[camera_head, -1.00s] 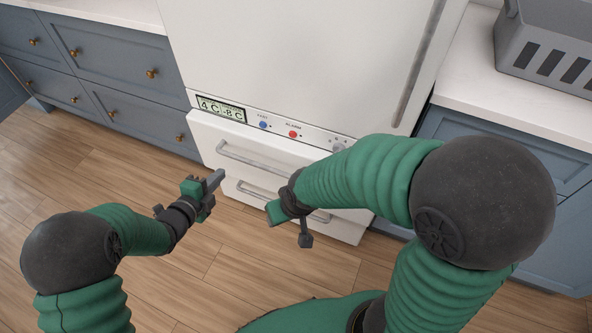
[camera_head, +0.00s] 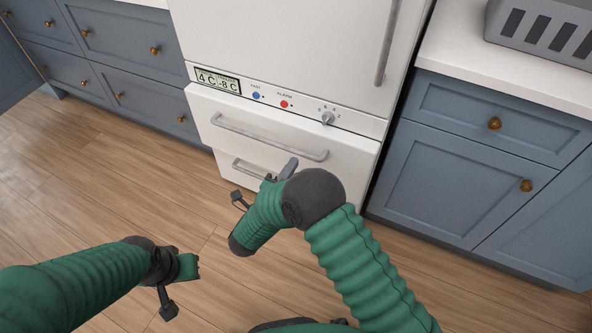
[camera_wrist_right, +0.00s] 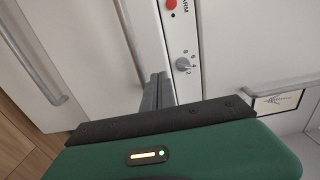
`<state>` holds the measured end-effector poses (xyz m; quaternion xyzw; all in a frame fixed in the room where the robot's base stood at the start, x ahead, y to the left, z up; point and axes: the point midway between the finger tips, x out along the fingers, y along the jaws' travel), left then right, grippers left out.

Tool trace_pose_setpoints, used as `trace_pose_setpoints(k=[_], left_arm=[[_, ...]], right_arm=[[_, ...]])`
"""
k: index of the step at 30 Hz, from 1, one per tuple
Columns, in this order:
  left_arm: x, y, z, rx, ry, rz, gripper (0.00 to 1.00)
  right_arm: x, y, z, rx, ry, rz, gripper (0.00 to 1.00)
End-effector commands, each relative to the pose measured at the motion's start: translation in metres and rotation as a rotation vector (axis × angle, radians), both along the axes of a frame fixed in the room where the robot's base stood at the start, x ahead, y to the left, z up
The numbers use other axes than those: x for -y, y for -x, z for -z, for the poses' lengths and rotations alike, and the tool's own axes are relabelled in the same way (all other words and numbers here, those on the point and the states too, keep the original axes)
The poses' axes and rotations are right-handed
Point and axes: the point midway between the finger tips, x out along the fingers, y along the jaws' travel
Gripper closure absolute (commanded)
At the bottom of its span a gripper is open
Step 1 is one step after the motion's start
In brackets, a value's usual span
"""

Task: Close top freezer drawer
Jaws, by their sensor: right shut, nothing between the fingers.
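The white top freezer drawer (camera_head: 225,108) is under the fridge's control panel, with a long grey bar handle (camera_head: 270,138). Its upper edge looks slightly forward of the panel; how far out it stands is unclear. In the right wrist view the top drawer front (camera_wrist_right: 95,45) and its handle (camera_wrist_right: 130,40) are left of the panel. My right gripper (camera_head: 290,167) is shut and empty in front of the drawer's lower part. Its grey fingers (camera_wrist_right: 157,92) point towards the drawer's upper edge; contact cannot be told. My left gripper (camera_head: 192,266) is low over the floor, its fingers unclear.
The control panel (camera_head: 310,108) carries a display, two buttons and a knob (camera_head: 327,118). A lower drawer with its handle (camera_head: 245,168) is partly hidden by my right arm. Blue cabinets (camera_head: 455,170) flank the fridge. A grey basket (camera_head: 540,30) stands on the right counter. Floor on the left is clear.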

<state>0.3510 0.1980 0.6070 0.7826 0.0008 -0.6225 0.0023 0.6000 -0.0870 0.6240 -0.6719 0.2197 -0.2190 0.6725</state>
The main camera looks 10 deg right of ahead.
Motion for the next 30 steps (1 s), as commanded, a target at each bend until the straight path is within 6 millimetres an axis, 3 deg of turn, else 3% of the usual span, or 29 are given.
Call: trace_pose_setpoints(k=[9, 13, 30], left_arm=[[0.0, -0.001, 0.028, 0.001, -0.001, 0.004, 1.0], [0.0, -0.001, 0.036, 0.001, -0.001, 0.004, 1.0], [0.0, -0.001, 0.04, 0.002, -0.001, 0.004, 1.0]], right_arm=[[0.043, -0.057, 0.004, 0.001, 0.0, 0.001, 1.0], [0.054, -0.073, 0.003, 0.002, 0.001, 0.0, 1.0], [0.066, -0.09, 0.0, 0.0, 0.001, 0.0, 1.0]])
